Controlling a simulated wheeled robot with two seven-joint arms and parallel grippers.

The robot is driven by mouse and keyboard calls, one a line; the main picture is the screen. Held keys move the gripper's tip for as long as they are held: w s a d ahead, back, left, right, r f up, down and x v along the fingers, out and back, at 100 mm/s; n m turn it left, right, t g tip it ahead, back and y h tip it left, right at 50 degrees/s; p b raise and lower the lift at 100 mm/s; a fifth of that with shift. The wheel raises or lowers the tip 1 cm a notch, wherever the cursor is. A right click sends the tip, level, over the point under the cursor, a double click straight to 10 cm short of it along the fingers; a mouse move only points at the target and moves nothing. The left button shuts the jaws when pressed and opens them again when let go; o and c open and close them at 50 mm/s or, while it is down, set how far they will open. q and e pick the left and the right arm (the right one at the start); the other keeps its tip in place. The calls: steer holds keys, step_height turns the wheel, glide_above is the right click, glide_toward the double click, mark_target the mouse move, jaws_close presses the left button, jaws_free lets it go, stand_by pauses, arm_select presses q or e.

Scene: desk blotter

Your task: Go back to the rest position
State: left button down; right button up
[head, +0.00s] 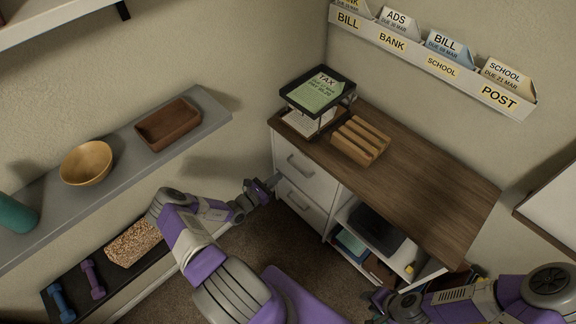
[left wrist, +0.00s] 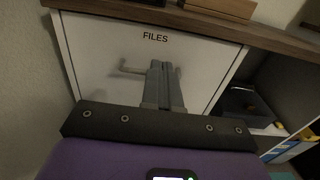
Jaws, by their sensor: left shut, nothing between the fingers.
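My left gripper (head: 275,182) is shut and empty, in front of the white drawers of the cabinet. In the left wrist view its fingers (left wrist: 164,68) point at a white drawer front labelled FILES (left wrist: 110,50), just right of the grey drawer handle (left wrist: 128,69). I cannot tell whether the fingers touch the front. In the head view the upper drawer (head: 315,185) and the lower drawer (head: 301,211) look closed. My right gripper (head: 376,305) is low at the bottom of the head view, in front of the cabinet's open shelves; its fingers are dark and unclear.
The wooden cabinet top (head: 425,188) holds a two-tier tray (head: 345,79) with papers and a slatted wooden rack (head: 360,141). A wall rack (head: 430,62) holds labelled envelopes. A grey shelf (head: 115,167) at left bears a bowl (head: 87,163) and a brown tray (head: 168,123).

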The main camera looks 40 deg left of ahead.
arm_select(q)
steer(key=shift+s, duration=0.15)
steer(key=s+d+m+g+h, duration=0.2)
steer(key=d+m+g+h, duration=0.15)
steer(key=d, duration=0.45)
steer(key=s+d+f+m+g+h, duration=0.1)
steer(key=d+m+g+h, duration=0.3)
steer(key=d, duration=0.5)
steer(key=s+d+m+g+h, duration=0.2)
steer(key=d+m+g, duration=0.25)
steer(key=d, duration=0.35)
steer(key=s+d+r+m+g+y, duration=0.1)
steer(key=s+d+m+g+y, duration=0.1)
steer(key=s+m, duration=0.4)
steer(key=s+d+r+m+g+y, duration=0.1)
steer(key=s+d+m+g+y, duration=0.2)
steer(key=m, duration=1)
steer(key=shift+s+d+r+y, duration=0.4)
steer(key=shift+s+d+y, duration=0.15)
steer(key=shift+s+y, duration=1.2)
steer(key=shift+s, duration=0.15)
